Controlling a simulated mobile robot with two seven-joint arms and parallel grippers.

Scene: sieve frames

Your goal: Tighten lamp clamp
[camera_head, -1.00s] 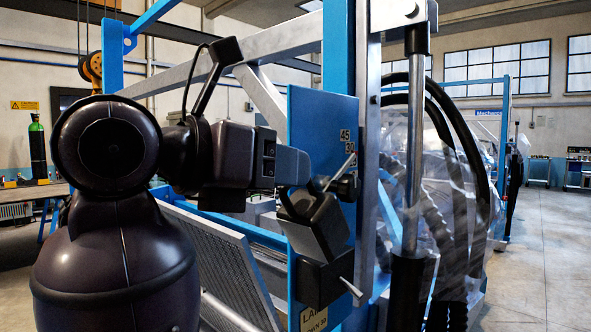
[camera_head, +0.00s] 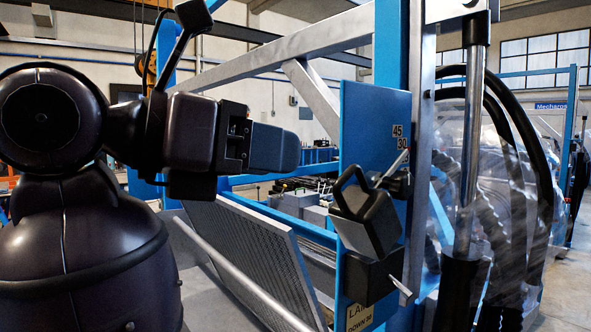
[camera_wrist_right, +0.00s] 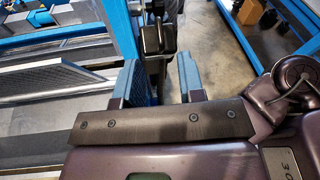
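The black lamp (camera_head: 368,222) with a loop handle sits tilted on a dark block (camera_head: 368,277) at the blue upright plate (camera_head: 372,120). A dark clamp knob (camera_head: 398,182) with a thin metal lever (camera_head: 396,163) is at the plate's right edge, below the marks 45 and 30. My right gripper (camera_head: 282,148) is left of the lamp, apart from it. In the right wrist view its blue-grey fingers stand apart with a gap between them (camera_wrist_right: 160,82). A dark part shows beyond that gap; I cannot tell which part it is. My left gripper is out of view.
A grey mesh panel (camera_head: 262,262) slopes below my right arm. A metal cylinder (camera_head: 468,130) and black hoses (camera_head: 530,150) stand right of the plate, beside clear plastic sheeting. Grey floor (camera_wrist_right: 205,45) shows in the right wrist view.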

